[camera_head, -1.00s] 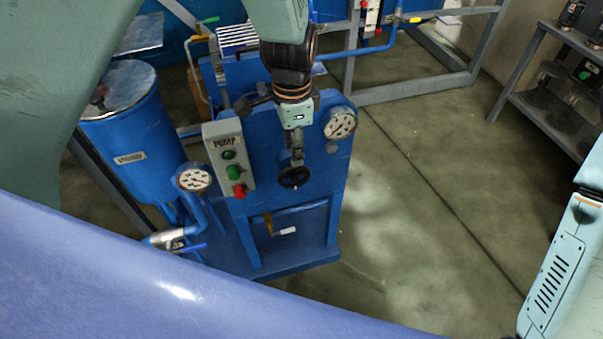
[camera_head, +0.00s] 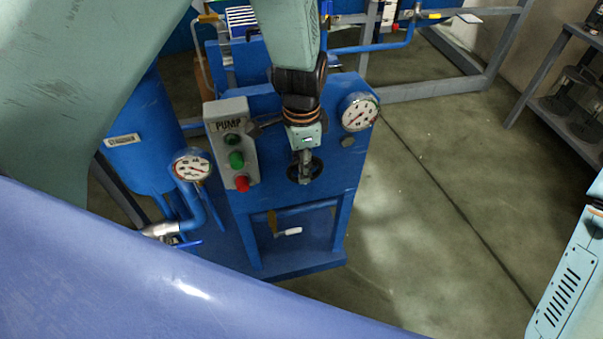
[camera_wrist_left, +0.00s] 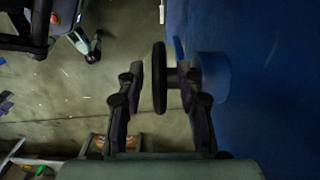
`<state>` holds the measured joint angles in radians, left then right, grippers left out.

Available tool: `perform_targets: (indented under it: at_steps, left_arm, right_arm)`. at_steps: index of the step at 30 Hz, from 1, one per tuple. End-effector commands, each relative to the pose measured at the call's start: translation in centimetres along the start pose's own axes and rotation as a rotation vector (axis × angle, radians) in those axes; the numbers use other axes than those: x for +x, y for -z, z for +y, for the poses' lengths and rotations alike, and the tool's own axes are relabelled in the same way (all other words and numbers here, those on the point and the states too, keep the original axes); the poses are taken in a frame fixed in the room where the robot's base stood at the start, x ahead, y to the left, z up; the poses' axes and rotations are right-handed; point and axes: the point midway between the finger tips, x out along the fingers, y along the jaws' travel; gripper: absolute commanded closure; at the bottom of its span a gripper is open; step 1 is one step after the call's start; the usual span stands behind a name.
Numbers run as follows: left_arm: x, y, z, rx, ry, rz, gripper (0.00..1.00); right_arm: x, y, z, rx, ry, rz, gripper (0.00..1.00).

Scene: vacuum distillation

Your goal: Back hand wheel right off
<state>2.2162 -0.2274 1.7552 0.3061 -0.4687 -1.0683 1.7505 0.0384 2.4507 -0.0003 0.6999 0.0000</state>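The black hand wheel (camera_head: 316,170) is on the front of the blue pump panel (camera_head: 265,200), below and left of the right-hand gauge. It is partly hidden by my left gripper (camera_head: 304,163) in the head view. In the left wrist view the wheel (camera_wrist_left: 159,77) shows edge-on, its stem running right to a round blue boss on the panel. My left gripper (camera_wrist_left: 159,85) is open, with one finger on each side of the wheel rim. The right finger lies between rim and panel, and a gap shows between the left finger and the rim. My right gripper is not in view.
A grey PUMP box (camera_head: 231,145) with green and red buttons is left of the wheel. One gauge (camera_head: 359,112) is right of it, another (camera_head: 190,166) further left beside the blue tank (camera_head: 140,140). The floor (camera_head: 430,220) to the right is clear.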

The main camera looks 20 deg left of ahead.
Motion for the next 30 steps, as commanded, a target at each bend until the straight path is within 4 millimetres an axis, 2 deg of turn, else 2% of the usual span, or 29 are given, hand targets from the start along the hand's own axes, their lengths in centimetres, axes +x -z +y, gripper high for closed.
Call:
perform_targets:
  at_steps: [1,6,17,30]
  left_arm:
    - [1.0,0.0,0.0,0.000,-0.001,0.000,0.64]
    - [2.6,0.1,-0.2,0.000,0.000,0.000,0.64]
    - [3.1,0.2,-0.3,0.001,0.001,0.001,0.64]
    - [3.1,0.2,-0.3,0.001,0.002,0.001,1.00]
  right_arm:
    - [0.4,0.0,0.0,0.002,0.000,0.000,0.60]
    - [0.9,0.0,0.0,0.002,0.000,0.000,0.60]
    - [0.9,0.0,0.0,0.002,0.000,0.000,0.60]
    - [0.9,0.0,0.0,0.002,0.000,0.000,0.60]
